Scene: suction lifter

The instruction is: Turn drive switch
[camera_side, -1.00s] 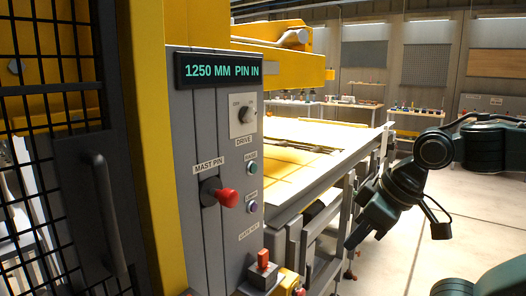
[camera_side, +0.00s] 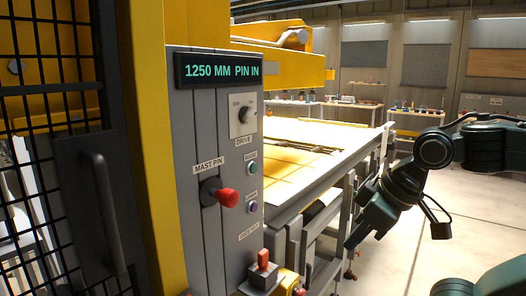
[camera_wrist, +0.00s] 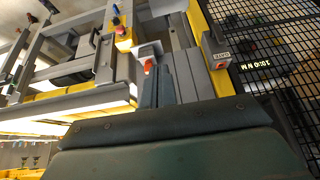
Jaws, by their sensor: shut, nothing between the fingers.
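The drive switch (camera_side: 243,115) is a dark rotary knob on a pale plate, high on the grey control panel (camera_side: 185,130), above the label DRIVE. Small marks sit at the plate's upper left and right; its exact pointing is too small to tell. My gripper (camera_side: 350,245) is to the right of the panel and lower than the switch, well apart from it and pointing down to the left. In the wrist view its two dark fingers (camera_wrist: 157,86) are together with nothing between them. I cannot make out the switch in the wrist view.
The panel display (camera_side: 221,70) reads "1250 MM PIN IN". Below the switch are a red mast pin knob (camera_side: 228,197), a green button (camera_side: 252,168), a purple button (camera_side: 252,208) and a red gate key (camera_side: 263,258).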

